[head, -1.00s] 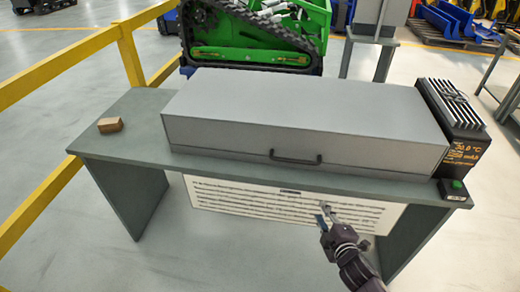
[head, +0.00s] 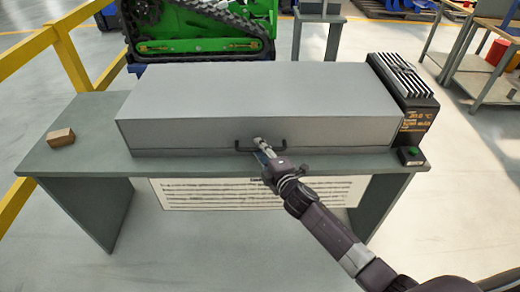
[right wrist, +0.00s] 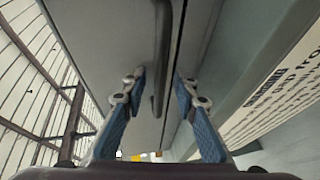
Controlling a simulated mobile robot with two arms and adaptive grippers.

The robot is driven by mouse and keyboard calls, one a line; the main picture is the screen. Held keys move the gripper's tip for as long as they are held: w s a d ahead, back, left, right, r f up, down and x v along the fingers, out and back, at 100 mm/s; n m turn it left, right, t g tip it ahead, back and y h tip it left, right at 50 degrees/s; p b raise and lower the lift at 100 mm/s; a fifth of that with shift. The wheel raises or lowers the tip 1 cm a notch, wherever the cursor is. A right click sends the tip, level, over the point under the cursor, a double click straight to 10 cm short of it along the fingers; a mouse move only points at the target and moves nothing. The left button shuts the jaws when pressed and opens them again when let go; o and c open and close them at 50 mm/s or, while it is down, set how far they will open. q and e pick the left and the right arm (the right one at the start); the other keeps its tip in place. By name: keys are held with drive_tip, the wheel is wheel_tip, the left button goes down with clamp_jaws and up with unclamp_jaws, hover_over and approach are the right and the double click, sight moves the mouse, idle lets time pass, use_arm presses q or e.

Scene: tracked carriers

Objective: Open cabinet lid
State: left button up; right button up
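The grey cabinet (head: 260,95) lies long and low on a grey-green table, its lid shut. A dark bar handle (head: 262,148) sits on the middle of its front face. My right gripper (head: 262,147) is at the handle in the head view. In the right wrist view its two blue-padded fingers (right wrist: 160,88) are apart, with the handle (right wrist: 161,60) running between them. Neither finger is seen pressing on the handle. My left gripper is out of view.
A dark finned box with an orange display (head: 403,95) stands at the cabinet's right end, with a green button (head: 412,155) in front. A brown block (head: 61,137) lies on the table's left. A yellow railing (head: 75,75) stands at the left. A green tracked machine (head: 195,30) is behind.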

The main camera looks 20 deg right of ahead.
clamp_jaws()
idle(0.4)
